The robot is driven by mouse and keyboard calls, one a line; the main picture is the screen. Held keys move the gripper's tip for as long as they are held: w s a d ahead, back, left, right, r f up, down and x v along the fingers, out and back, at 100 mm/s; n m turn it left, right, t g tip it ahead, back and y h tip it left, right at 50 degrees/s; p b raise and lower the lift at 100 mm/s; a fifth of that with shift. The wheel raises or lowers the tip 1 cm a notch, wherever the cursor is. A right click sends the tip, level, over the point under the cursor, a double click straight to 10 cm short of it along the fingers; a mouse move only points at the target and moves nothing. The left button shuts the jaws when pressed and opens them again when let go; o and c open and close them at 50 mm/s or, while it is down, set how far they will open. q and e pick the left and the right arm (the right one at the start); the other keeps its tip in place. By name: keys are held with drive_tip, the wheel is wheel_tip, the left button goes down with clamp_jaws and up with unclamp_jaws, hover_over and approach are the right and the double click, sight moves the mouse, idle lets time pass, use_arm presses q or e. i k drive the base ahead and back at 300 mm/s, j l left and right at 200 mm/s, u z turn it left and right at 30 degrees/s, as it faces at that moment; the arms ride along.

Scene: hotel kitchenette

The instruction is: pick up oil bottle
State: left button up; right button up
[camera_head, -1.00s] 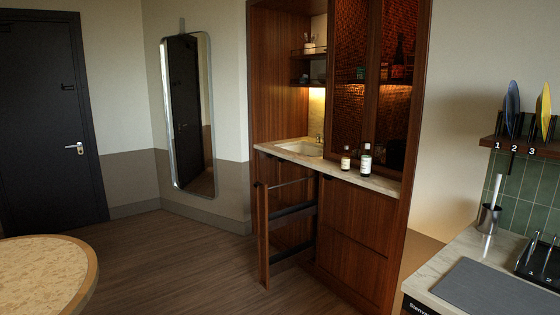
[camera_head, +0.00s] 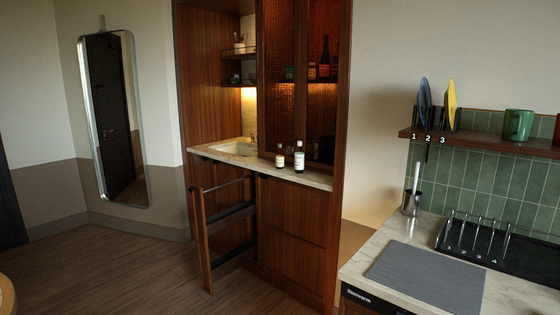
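Two small bottles stand upright side by side on the pale counter of the wooden cabinet in the middle of the head view. The left one is a dark bottle (camera_head: 280,160) with a pale label. Darker bottles (camera_head: 325,60) also stand on a shelf behind the cabinet's door frame. Neither of my grippers shows in the view.
A pull-out cabinet front (camera_head: 203,240) stands open below the sink (camera_head: 236,148). A shelf (camera_head: 480,140) bears plates and a green mug (camera_head: 518,125). The floor at left is clear.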

sight(279, 156)
drive_tip(key=i+u, duration=0.35)
drive_tip(key=i, duration=2.65)
